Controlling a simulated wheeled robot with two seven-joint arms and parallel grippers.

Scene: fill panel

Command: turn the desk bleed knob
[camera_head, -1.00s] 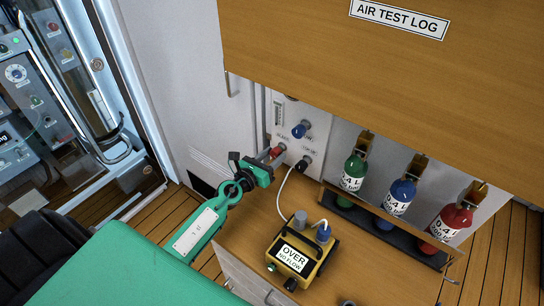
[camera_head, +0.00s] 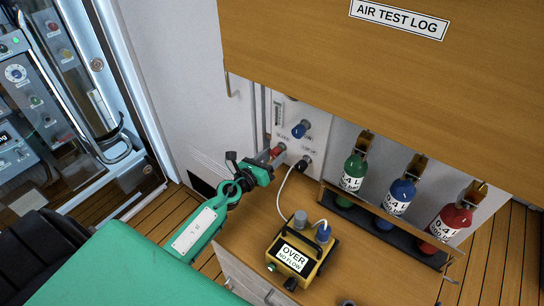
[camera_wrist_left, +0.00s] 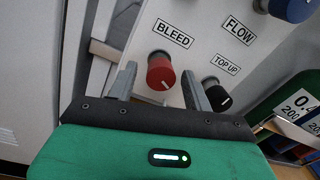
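The red bleed knob (camera_wrist_left: 160,72) sits on the white panel under the BLEED label, with a pale line on its face. In the head view the bleed knob (camera_head: 279,149) is partly hidden by my left gripper (camera_head: 270,156). In the left wrist view my left gripper (camera_wrist_left: 159,71) is open, one finger to each side of the knob. Gaps show between the fingers and the knob, and I see no contact. My right gripper is not in view.
The black top-up knob (camera_wrist_left: 216,94) is close beside the right finger. The blue flow knob (camera_head: 301,130) is above it. A yellow meter (camera_head: 296,259) with a white hose stands on the desk. Green, blue and red bottles (camera_head: 402,195) stand at the right under a wooden cabinet (camera_head: 390,80).

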